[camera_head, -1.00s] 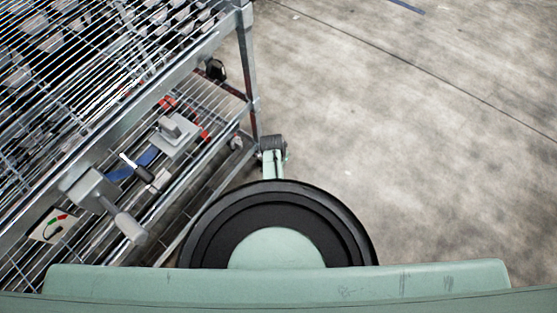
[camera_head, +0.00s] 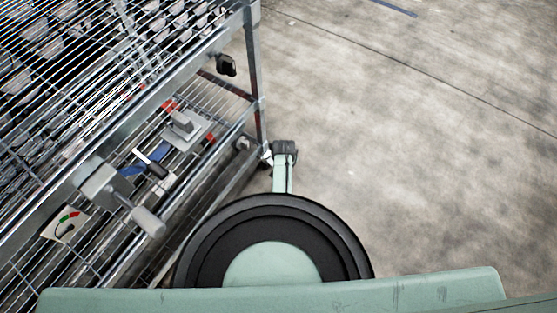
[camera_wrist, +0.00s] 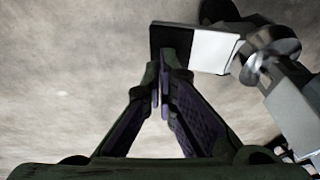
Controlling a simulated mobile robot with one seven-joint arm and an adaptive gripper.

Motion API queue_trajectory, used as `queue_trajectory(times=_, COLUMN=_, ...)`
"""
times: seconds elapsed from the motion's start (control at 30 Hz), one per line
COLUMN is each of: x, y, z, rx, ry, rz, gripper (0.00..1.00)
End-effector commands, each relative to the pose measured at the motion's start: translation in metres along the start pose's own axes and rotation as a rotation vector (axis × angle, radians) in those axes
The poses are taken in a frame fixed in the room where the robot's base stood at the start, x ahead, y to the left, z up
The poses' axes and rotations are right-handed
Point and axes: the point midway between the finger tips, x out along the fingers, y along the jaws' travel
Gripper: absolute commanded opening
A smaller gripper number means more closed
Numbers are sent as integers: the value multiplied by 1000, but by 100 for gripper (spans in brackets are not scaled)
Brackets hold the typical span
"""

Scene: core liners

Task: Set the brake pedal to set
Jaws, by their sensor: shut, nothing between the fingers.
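A block (camera_wrist: 196,47) with a dark end and a pale face, joined to shiny metal parts, lies just beyond and right of the tips. It may be the pedal; I cannot tell whether the tips touch it. My gripper is not discernible in the head view.
The wire rack (camera_head: 180,70) fills the left of the head view, with metal rails and a corner post (camera_head: 254,80). Another grey block (camera_head: 188,128) and a blue part (camera_head: 140,163) sit behind its front rail. Open concrete floor (camera_head: 420,150) lies to the right.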

Motion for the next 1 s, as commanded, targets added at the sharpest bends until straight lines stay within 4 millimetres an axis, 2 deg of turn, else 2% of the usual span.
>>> queue_trajectory(times=0.33, x=10, y=6, z=1, rx=0, ry=1, rz=-1, gripper=0)
queue_trajectory(times=1.0, x=11, y=6, z=1, rx=0, ry=1, rz=-2, gripper=0)
